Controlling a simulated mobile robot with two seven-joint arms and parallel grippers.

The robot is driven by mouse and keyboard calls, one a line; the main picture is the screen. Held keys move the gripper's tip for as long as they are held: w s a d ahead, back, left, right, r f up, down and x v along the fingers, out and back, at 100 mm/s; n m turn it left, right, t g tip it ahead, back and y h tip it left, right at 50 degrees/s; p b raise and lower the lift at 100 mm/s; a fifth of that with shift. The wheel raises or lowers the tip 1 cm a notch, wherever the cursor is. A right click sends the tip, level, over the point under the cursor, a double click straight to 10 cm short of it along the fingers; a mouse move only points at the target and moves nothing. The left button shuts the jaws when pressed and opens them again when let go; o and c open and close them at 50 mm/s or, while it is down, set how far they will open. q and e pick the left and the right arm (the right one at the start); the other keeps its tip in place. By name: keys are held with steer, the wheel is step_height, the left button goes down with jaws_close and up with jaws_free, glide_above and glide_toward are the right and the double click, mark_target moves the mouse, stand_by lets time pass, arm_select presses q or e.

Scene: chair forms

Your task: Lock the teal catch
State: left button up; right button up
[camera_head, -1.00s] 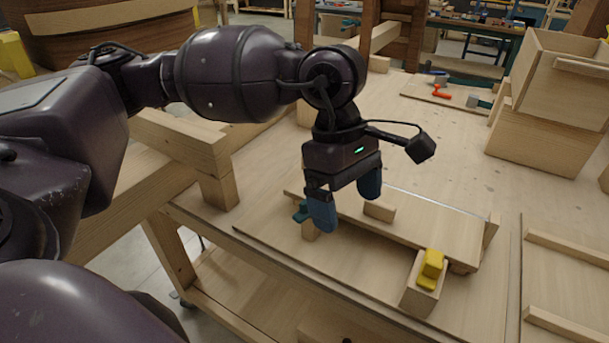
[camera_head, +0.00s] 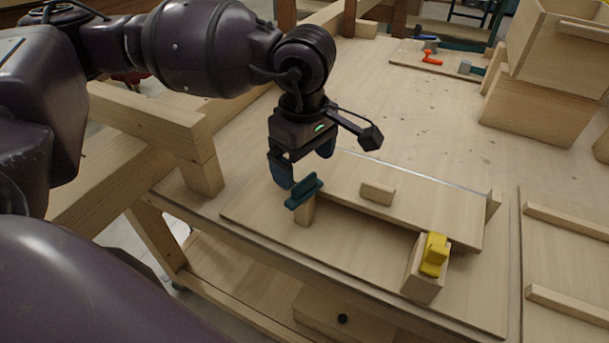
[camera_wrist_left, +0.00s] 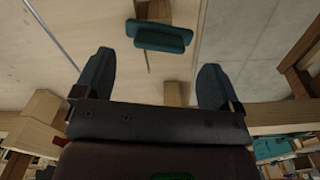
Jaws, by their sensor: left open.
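The teal catch (camera_head: 304,191) is a short bar on top of a small wooden post at the left end of the hinged-looking wooden panel (camera_head: 430,212). My left gripper (camera_head: 305,172) is open and empty, with blue fingers, just behind and above the catch in the head view. In the left wrist view the catch (camera_wrist_left: 160,36) lies ahead of the fingertips, roughly centred between them and apart from both. A yellow catch (camera_head: 435,254) sits on a wooden block at the panel's right front corner. My right gripper is not in view.
A wooden handle block (camera_head: 378,193) stands up from the panel. Wooden boxes (camera_head: 540,110) stand at the back right, and a board with tools (camera_head: 440,62) lies at the back. A thick wooden beam (camera_head: 150,122) is left of the gripper. The tabletop behind the panel is clear.

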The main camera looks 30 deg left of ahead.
mark_target(304, 180)
arm_select(q)
steer(key=shift+f, duration=2)
